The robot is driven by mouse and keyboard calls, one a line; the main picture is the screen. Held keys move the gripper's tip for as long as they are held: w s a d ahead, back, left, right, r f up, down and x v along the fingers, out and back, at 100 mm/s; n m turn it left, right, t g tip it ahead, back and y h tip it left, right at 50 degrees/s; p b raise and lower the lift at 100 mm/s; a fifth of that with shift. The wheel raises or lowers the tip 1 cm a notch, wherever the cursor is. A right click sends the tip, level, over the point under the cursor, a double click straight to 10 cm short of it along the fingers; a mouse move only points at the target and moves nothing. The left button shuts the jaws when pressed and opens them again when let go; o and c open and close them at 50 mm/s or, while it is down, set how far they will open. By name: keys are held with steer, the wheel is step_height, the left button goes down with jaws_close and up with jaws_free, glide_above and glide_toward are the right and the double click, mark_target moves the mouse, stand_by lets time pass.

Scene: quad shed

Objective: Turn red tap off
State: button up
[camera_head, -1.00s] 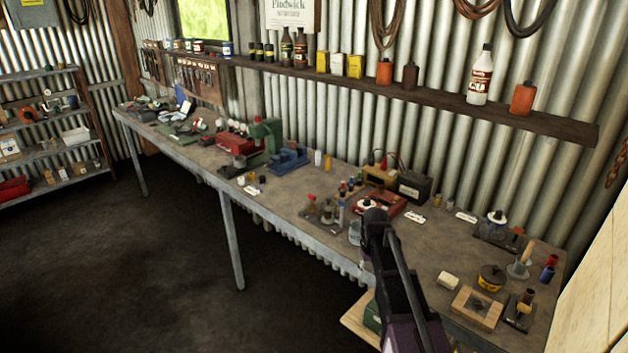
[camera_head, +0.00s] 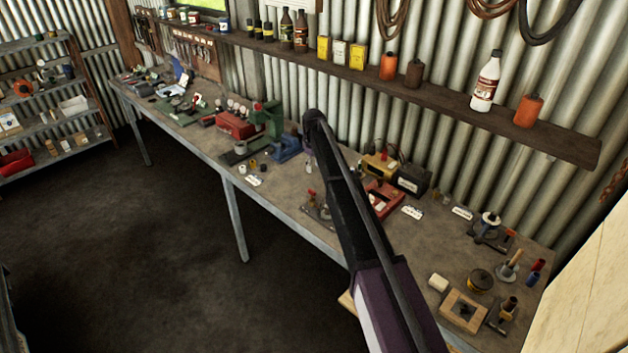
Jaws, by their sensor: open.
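A small red-topped fitting (camera_head: 311,193) stands on the workbench just left of my arm; it may be the red tap, but it is too small to tell. Its base is partly behind my arm. More small red pieces (camera_head: 241,109) show by the red box farther along the bench, too small to identify. My dark arm rises from the bottom of the picture across the bench, its rounded end in front of the wall. My gripper cannot be made out; it is hidden behind the arm or out of view.
The long grey workbench (camera_head: 205,160) is crowded with a green press (camera_head: 268,120), a blue vise (camera_head: 286,148), a red device (camera_head: 385,197) and a wooden block (camera_head: 463,311). A wall shelf (camera_head: 440,100) with bottles hangs above. The floor (camera_head: 130,250) is clear.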

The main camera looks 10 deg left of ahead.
mark_target(312, 190)
steer(key=shift+w+a+r, duration=0.35)
steer(key=shift+w+a, duration=0.05)
steer(key=shift+w, duration=0.1)
steer(key=shift+f, duration=0.2)
step_height(312, 190, down, 14)
steer(key=b, duration=1.3)
steer(key=shift+d+r+b, duration=0.1)
steer(key=shift+r+b, duration=0.15)
steer(key=shift+b, duration=0.1)
jaws_close()
